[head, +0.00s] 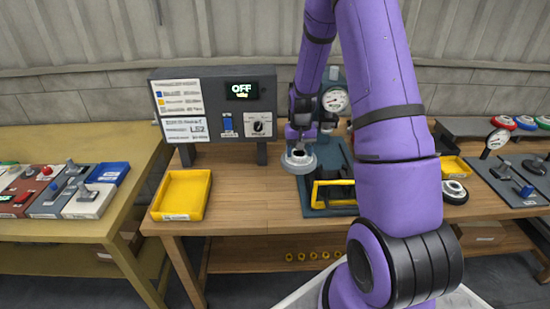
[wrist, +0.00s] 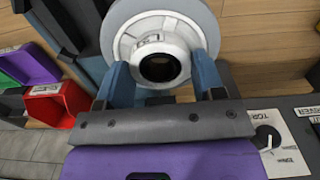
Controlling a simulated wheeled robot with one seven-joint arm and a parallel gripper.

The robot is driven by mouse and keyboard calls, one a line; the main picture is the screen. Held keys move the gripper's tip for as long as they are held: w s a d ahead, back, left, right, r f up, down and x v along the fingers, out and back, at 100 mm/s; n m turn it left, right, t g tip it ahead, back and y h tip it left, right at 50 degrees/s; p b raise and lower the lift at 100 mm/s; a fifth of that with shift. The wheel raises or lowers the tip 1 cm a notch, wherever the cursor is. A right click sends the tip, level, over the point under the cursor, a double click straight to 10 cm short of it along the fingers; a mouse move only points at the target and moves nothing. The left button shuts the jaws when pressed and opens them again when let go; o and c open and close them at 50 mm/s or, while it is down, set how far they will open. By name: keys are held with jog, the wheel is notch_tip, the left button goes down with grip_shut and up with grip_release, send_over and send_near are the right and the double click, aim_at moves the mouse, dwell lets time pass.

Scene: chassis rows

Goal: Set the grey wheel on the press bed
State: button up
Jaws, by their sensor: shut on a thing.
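The grey wheel (head: 299,166) is a flat disc with a pale raised hub, held above the bench left of the press. My gripper (head: 299,150) is shut on its hub from above. In the wrist view the wheel (wrist: 128,45) fills the top middle, and the blue fingers of my gripper (wrist: 162,72) stand on either side of the hub. The press (head: 340,208) has a blue-grey base, a round gauge (head: 335,100) and a yellow bar (head: 334,184) at its front. The press bed is dark and partly hidden behind the wheel, the bar and my arm.
A control box (head: 215,105) reading OFF stands behind. A yellow tray (head: 182,217) lies left on the wooden bench. Another wheel-like part (head: 455,192) lies right of my arm. Side tables hold switch panels. The bench between tray and press is clear.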

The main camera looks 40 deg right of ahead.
jog(key=s+d+r+m, duration=0.2)
jog(key=s+d+m, duration=0.2)
jog(key=s+d, duration=0.55)
jog(key=shift+w+d+f, duration=0.2)
jog(key=shift+d+f, duration=0.05)
jog(key=shift+f, duration=0.55)
jog(key=shift+w+d+f, duration=0.25)
jog(key=shift+d+f, duration=0.05)
jog(key=shift+f, duration=0.55)
jog(key=shift+w+d+f, duration=0.2)
jog(key=shift+d+f, duration=0.05)
jog(key=shift+f, duration=0.55)
jog(key=shift+f, duration=1.25)
jog(key=shift+f, duration=0.25)
jog(key=o, duration=1.2)
jog(key=shift+a, duration=0.1)
